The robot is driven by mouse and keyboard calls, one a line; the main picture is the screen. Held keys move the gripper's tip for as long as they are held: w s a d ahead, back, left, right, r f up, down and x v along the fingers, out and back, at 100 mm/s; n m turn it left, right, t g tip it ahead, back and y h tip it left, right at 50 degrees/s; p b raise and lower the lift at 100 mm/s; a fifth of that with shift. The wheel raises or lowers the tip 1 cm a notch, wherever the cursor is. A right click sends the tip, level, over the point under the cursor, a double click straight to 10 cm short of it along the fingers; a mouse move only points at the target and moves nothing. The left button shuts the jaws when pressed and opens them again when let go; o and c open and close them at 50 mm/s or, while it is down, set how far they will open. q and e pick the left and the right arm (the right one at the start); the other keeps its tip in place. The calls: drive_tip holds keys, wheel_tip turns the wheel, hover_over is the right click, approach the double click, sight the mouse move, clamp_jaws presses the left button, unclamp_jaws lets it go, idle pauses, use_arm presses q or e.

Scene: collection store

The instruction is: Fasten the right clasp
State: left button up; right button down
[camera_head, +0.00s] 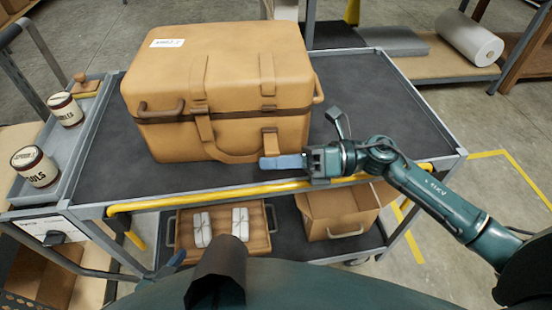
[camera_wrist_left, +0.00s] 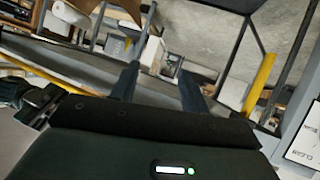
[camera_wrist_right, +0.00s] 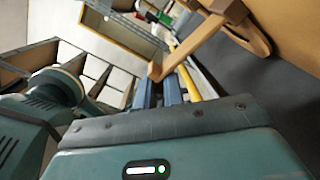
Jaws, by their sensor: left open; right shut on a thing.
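A tan case (camera_head: 225,60) with brown trim stands closed on the cart's top shelf. Its left strap (camera_head: 201,100) and right strap (camera_head: 268,75) run down the front; the right clasp (camera_head: 268,108) is at the lid seam. My right gripper (camera_head: 284,162) is low at the case's front right, its fingers pointing left. In the right wrist view its fingers (camera_wrist_right: 168,88) are shut on a tan strap-like piece (camera_wrist_right: 195,45); the exact grip is partly hidden. My left gripper (camera_wrist_left: 157,88) is open and empty in its wrist view, away from the case; only a fingertip (camera_head: 178,258) shows low in the head view.
A yellow rail (camera_head: 220,190) runs along the cart's front edge, just below my right gripper. A grey side tray (camera_head: 88,103) holds two labelled tins (camera_head: 38,165). The top shelf right of the case is clear.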

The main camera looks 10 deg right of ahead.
sight(276, 154)
drive_tip(key=shift+w+r+m+p, duration=0.25)
drive_tip(key=shift+r+m+p, duration=0.85)
drive_tip(key=shift+r, duration=0.1)
drive_tip(key=shift+w+r+m+p, duration=0.2)
drive_tip(key=shift+r+m+p, duration=0.2)
drive_tip(key=shift+m+p, duration=0.25)
drive_tip(key=shift+w+r+m+p, duration=0.2)
drive_tip(key=shift+r+m+p, duration=0.15)
drive_tip(key=shift+m, duration=0.3)
drive_tip(key=shift+w+r+m, duration=0.1)
drive_tip(key=shift+m, duration=0.3)
use_arm(q)
drive_tip(key=shift+s+a+r+m+g+p, duration=0.2)
drive_tip(key=shift+r+m, duration=0.1)
drive_tip(key=shift+r, duration=0.35)
drive_tip(key=shift+s+a+r+m+g+p, duration=0.15)
drive_tip(key=shift+r+m, duration=0.15)
drive_tip(key=shift+r, duration=0.3)
use_arm(e)
drive_tip(key=shift+w, duration=0.1)
use_arm(q)
drive_tip(key=shift+w+r+y, duration=0.1)
drive_tip(key=shift+w+y, duration=0.1)
drive_tip(key=shift+y, duration=0.1)
